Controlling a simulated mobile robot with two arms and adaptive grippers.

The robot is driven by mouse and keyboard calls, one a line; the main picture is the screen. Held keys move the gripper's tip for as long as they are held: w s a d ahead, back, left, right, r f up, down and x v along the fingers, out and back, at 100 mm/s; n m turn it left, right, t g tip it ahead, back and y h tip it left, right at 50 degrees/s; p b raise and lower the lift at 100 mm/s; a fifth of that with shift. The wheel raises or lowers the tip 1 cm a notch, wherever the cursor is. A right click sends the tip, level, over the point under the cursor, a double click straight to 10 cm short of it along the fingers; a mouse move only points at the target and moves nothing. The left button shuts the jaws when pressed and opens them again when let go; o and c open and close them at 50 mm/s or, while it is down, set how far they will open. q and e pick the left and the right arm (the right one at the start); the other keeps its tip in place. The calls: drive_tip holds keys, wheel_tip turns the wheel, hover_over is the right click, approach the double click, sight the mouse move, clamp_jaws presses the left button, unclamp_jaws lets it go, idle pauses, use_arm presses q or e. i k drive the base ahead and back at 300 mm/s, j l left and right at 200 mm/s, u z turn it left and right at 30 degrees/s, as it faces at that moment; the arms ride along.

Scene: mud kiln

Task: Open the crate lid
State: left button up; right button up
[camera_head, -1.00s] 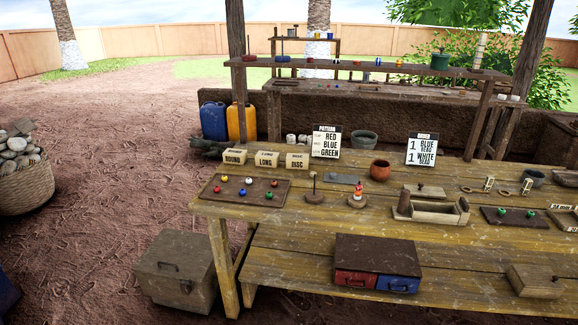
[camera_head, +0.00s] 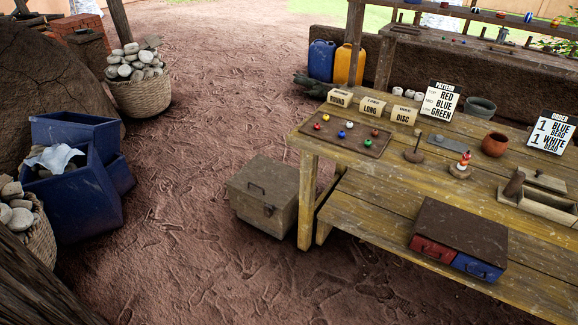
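A grey-brown crate (camera_head: 265,200) stands on the dirt floor in the middle of the head view, just left of the table's front leg. Its lid (camera_head: 272,178) is down and has a dark handle on top. A latch shows on the crate's front side. The crate's inside is hidden. Neither of my grippers is in view.
The wooden workbench (camera_head: 330,160) with a lower shelf stands right of the crate and holds beads, signs and a red-and-blue drawer box (camera_head: 460,240). Blue bins (camera_head: 85,180) and stone-filled baskets (camera_head: 140,92) stand at the left. Dirt floor left of the crate is clear.

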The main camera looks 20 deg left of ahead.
sight(270, 182)
drive_tip(key=i+j, duration=0.3)
drive_tip(key=j, duration=0.15)
drive_tip(key=i+j, duration=0.3)
drive_tip(key=j, duration=0.2)
drive_tip(key=i+j, duration=0.3)
drive_tip(key=j, duration=0.15)
drive_tip(key=i+j, duration=0.25)
drive_tip(key=j, duration=0.25)
drive_tip(key=i+j, duration=0.3)
drive_tip(key=j, duration=0.15)
drive_tip(key=i+j, duration=0.3)
drive_tip(key=j, duration=0.15)
drive_tip(key=i+j, duration=0.3)
drive_tip(key=j, duration=0.2)
